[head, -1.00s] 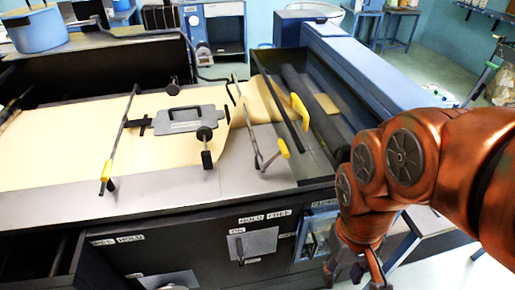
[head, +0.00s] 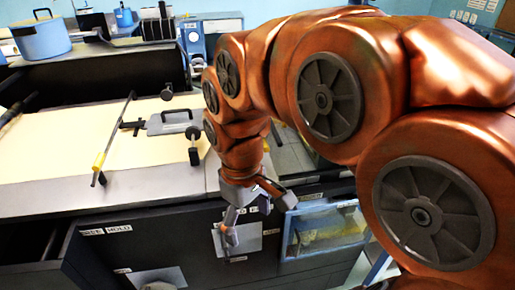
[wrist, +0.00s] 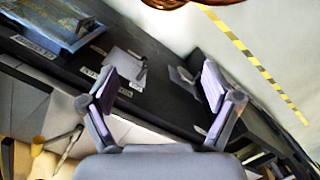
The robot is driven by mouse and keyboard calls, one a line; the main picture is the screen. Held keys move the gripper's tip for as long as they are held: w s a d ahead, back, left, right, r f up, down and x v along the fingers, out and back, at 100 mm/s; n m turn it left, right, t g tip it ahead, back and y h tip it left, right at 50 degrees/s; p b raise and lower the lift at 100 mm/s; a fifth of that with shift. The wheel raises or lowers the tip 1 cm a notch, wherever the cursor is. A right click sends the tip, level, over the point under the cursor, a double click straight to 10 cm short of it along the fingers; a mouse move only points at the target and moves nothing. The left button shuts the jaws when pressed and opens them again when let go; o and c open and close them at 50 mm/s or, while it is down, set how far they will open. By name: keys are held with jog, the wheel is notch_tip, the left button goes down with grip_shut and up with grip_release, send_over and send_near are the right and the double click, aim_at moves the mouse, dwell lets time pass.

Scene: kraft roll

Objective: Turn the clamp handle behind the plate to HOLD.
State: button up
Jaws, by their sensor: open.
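A grey plate (head: 250,238) is fixed to the dark cabinet front below the worktop. It also shows in the wrist view (wrist: 121,60), with a small dark handle (wrist: 141,74) standing out from it. In the head view one finger covers much of the handle's area, so I cannot tell its setting. White labels (wrist: 90,73) sit near the plate, too blurred to read now. My gripper (head: 256,222) is open and points down in front of the cabinet, by the plate. In the wrist view its fingers (wrist: 160,80) are spread, with nothing between them.
A second grey plate (head: 160,277) is lower left on the cabinet, under a HOLD label (head: 118,229). A clear-fronted box (head: 325,228) is right of the gripper. An open drawer (head: 60,262) is at left. Clamp bars (head: 113,140) and a handled plate (head: 170,121) lie on the worktop.

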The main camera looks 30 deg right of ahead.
jog(key=shift+o, duration=0.5)
jog(key=w+d+r+n+b, duration=0.1)
jog(key=w+d+n+b, duration=0.1)
jog(key=w, duration=0.5)
jog(key=w+d+r+n+b, duration=0.2)
jog(key=w+d+n, duration=0.1)
jog(key=w+d, duration=0.2)
jog(key=shift+w+d+r+t, duration=0.3)
jog(key=shift+w+t, duration=0.1)
jog(key=shift+w, duration=0.55)
jog(key=w+d+n+b, duration=0.1)
jog(key=w+d, duration=0.1)
jog(key=d, duration=0.2)
jog(key=w+d+n+b, duration=0.1)
jog(key=w+d+n, duration=0.1)
jog(key=w+d, duration=0.1)
jog(key=w+d+n+b, duration=0.2)
jog(key=w+d, duration=0.1)
jog(key=d, duration=0.1)
jog(key=shift+d+r+t, duration=0.3)
jog(key=shift+d+r, duration=0.05)
jog(key=shift+d+f, duration=0.15)
jog(key=shift+f, duration=0.2)
notch_tip(320, 180, down, 2)
jog(key=shift+s+f+b, duration=0.1)
jog(key=shift+f+b, duration=0.05)
jog(key=shift+b, duration=0.7)
jog(key=shift+p, duration=0.3)
jog(key=shift+f+p, duration=0.4)
jog(key=shift+f, duration=1.95)
